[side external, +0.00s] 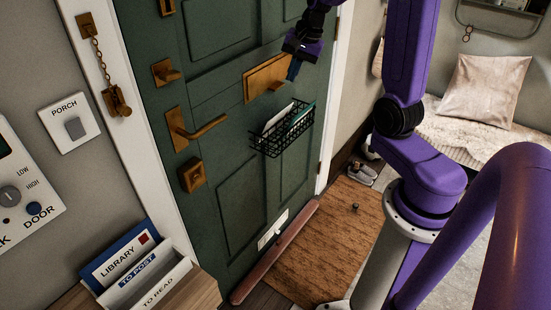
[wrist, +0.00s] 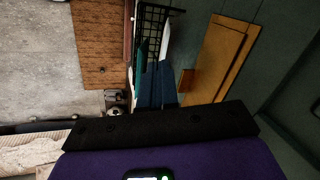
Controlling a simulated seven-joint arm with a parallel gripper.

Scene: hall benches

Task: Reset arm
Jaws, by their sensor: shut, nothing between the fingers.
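My purple arm reaches over to the green door (side external: 225,150). My gripper (side external: 292,70) is in front of the brass letter plate (side external: 262,80), above the black wire basket (side external: 283,128). Its blue fingers are together with nothing visible between them. In the wrist view the blue fingers (wrist: 157,88) show side by side, between the wire basket (wrist: 158,18) and the letter plate (wrist: 222,62). Whether the fingers touch the door cannot be told.
The basket on the door holds papers (side external: 277,120). A brown mat (side external: 335,235) and a red draught stopper (side external: 275,252) lie on the floor. Shoes (side external: 356,172) stand near a bench with a cushion (side external: 485,88). A letter rack (side external: 150,285) is at lower left; a door handle (side external: 195,130) sticks out.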

